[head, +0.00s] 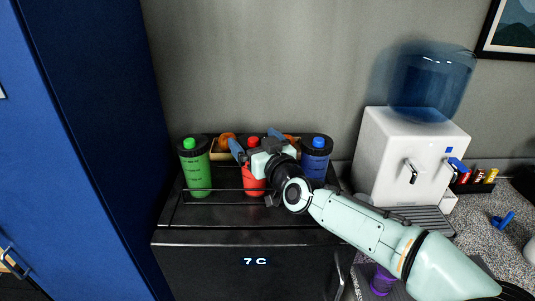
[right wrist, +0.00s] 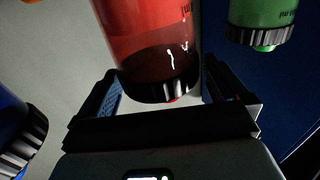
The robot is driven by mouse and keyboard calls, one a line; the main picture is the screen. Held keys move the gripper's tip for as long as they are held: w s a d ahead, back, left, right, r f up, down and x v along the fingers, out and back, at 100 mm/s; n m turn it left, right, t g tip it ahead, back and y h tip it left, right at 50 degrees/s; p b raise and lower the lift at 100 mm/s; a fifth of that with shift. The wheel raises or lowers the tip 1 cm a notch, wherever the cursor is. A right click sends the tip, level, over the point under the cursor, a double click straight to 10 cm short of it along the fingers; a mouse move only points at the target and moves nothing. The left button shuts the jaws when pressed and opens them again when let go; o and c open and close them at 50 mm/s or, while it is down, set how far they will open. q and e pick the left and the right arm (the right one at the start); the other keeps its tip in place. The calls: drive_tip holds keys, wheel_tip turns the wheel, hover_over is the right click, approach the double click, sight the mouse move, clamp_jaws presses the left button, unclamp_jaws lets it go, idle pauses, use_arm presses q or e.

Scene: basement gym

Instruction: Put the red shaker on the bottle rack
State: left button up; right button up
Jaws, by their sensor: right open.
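The red shaker (head: 252,182) stands upright between the green shaker (head: 196,172) and the blue shaker (head: 314,162), behind a thin rail on the black rack (head: 225,213) above the fridge. My right gripper (head: 256,144) is at the red shaker's upper part and hides some of it. In the right wrist view, the red shaker (right wrist: 150,35) appears upside down between the open fingers of my right gripper (right wrist: 160,85), with small gaps at its sides. My left gripper is not in view.
A white water dispenser (head: 400,150) stands to the right on a speckled counter. A purple object (head: 382,280) is partly hidden by my right arm. A tall blue cabinet (head: 90,130) closes off the left. An orange item (head: 227,140) sits behind the shakers.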

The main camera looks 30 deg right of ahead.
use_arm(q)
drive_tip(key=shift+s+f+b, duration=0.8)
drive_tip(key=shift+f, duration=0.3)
use_arm(e)
drive_tip(key=s, duration=1.1)
drive_tip(key=shift+s+a, duration=0.15)
drive_tip(key=shift+a, duration=0.25)
drive_tip(key=shift+f, duration=0.1)
